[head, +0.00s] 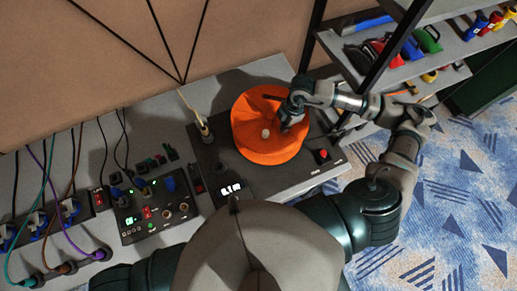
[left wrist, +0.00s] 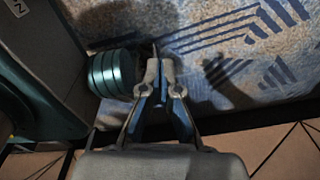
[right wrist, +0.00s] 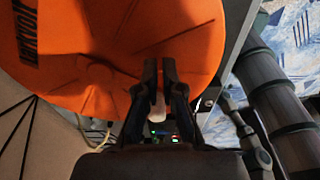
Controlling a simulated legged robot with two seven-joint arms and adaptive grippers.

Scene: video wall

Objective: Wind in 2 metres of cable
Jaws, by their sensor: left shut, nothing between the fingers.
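An orange cable drum (head: 250,145) sits on the dark winder unit (head: 215,165) at the middle of the desk. A small white knob (head: 265,133) stands on its face. My right gripper (head: 288,122) is over the drum's right part; in the right wrist view its fingers (right wrist: 159,75) are close together before the orange drum (right wrist: 60,60). A white piece (right wrist: 157,108) shows in the gap between them; whether it is gripped is unclear. A pale cable (head: 190,103) rises at the drum's left. My left gripper (left wrist: 163,78) is shut and empty above the carpet.
A lit readout (head: 231,188) and a red button (head: 323,153) are on the unit. A control panel (head: 152,212) and plugged cables (head: 70,208) are at left. A shelf rack (head: 465,50) with tools stands at upper right. Patterned carpet (head: 450,220) is clear at right.

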